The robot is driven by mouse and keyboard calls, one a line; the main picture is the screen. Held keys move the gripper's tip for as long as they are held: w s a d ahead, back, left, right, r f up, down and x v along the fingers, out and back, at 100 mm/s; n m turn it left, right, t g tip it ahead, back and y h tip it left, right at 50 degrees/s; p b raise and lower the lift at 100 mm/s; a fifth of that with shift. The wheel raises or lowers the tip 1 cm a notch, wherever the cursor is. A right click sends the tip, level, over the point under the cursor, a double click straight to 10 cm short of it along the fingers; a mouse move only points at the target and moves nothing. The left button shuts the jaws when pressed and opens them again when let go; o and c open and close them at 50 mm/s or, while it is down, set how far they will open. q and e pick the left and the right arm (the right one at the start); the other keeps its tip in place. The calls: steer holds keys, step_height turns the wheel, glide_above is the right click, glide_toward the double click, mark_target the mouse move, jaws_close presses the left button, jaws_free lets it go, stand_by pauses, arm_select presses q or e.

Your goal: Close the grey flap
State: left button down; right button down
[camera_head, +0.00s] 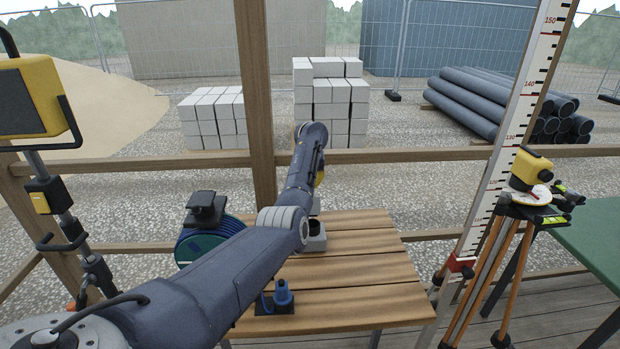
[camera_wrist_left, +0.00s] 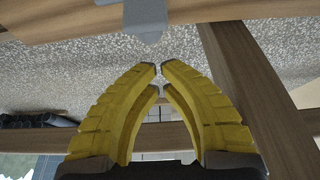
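A small light grey box (camera_head: 317,243) with a dark opening in its top stands on the wooden table, partly hidden by my left arm. A narrow light grey piece (camera_head: 316,206) stands up behind the opening and looks like the raised flap; the arm hides part of it. A grey piece also shows at the top of the left wrist view (camera_wrist_left: 146,14), at the table's edge. My left gripper (camera_wrist_left: 160,67) has yellow fingers whose tips nearly meet, with nothing between them. It is apart from the grey piece. My right gripper is out of view.
A blue object on a dark base (camera_head: 280,299) stands at the front of the table (camera_head: 375,270). A round blue-green reel (camera_head: 205,240) is left of it. A wooden post (camera_head: 257,110) and rail are behind. The table's right side is clear.

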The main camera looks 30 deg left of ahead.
arm_select(q)
steer(key=shift+s+d+r, duration=0.35)
steer(key=shift+s+d, duration=0.25)
steer(key=shift+s, duration=0.15)
steer(key=shift+s+d+r, duration=0.35)
steer(key=shift+s+d, duration=0.2)
steer(key=shift+s, duration=0.2)
steer(key=shift+d, duration=0.15)
